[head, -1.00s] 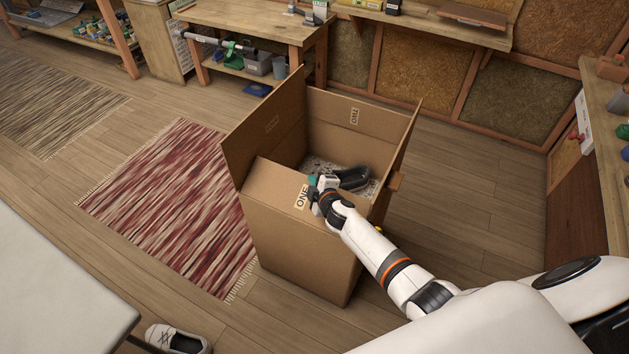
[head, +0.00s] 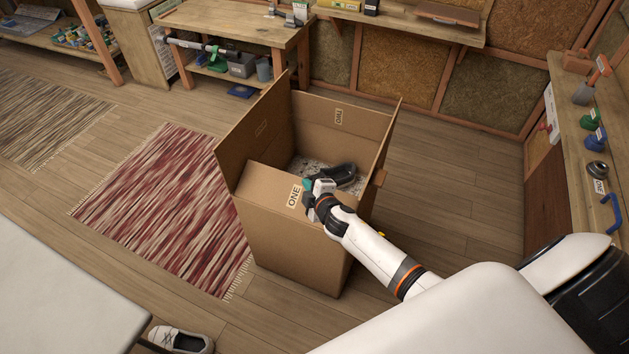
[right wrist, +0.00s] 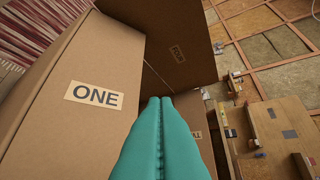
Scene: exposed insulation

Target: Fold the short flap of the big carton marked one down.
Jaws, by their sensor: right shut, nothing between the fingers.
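The big brown carton (head: 290,245) stands on the floor with its top open. Its near short flap (head: 262,180), labelled ONE, slants up from the near wall over the opening. The flap also fills the left of the right wrist view (right wrist: 94,140). My right gripper (head: 309,188) is shut and empty at the right part of this flap, over the opening; I cannot tell whether it touches. Its teal fingers (right wrist: 165,110) lie together in the right wrist view. The left long flap (head: 252,130) stands up. My left gripper is not in view.
A dark object (head: 340,174) lies inside the carton. The right flap (head: 389,140) and far flap (head: 340,118) stand up. A striped red rug (head: 165,215) lies to the left, a white table (head: 60,290) at near left. A wooden bench (head: 235,28) stands behind.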

